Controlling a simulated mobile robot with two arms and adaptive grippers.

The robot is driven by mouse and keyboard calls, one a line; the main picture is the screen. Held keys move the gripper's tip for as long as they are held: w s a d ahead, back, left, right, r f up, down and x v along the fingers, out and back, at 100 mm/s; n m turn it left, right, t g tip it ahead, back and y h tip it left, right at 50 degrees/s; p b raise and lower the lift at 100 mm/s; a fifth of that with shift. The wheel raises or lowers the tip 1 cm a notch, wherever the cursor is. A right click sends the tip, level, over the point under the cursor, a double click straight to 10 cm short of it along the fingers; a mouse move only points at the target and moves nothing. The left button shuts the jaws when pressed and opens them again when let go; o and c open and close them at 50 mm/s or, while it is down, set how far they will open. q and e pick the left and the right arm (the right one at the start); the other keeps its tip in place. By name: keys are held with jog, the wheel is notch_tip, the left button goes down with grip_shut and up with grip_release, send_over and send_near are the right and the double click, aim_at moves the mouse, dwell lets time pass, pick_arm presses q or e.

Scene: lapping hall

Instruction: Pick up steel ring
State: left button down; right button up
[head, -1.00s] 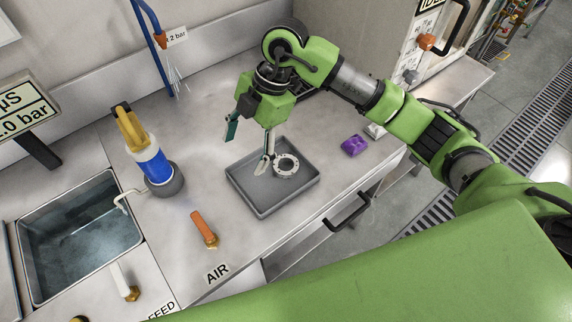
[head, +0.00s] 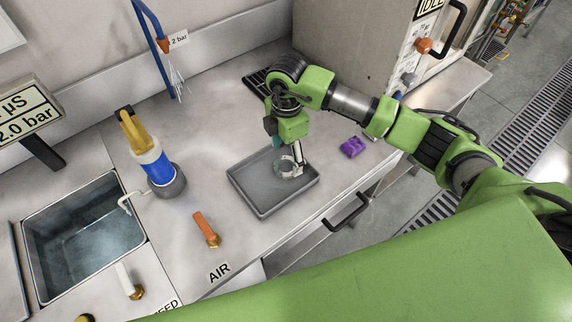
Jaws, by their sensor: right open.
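The steel ring (head: 284,170) lies in the grey tray (head: 264,208) on the steel bench, near the tray's right side. My right gripper (head: 289,163) points down over the tray, right at the ring. One finger shows at the ring's right edge; the other is mostly hidden behind the ring and the gripper body. The gripper is open; I cannot tell whether its fingers touch the ring. My left gripper is not in view.
A purple cloth (head: 352,147) lies right of the tray. A blue and yellow bottle (head: 152,160) stands left. An orange-handled valve (head: 206,229) is in front, beside the AIR label. A sink (head: 84,238) is at far left. A grey cabinet (head: 345,45) stands behind my right arm.

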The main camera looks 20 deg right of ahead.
aim_at(286, 168)
notch_tip(286, 168, down, 4)
jog(key=shift+s+f+p, duration=0.1)
jog(key=shift+p, duration=0.4)
jog(key=c, duration=1.5)
jog(key=shift+r, duration=0.2)
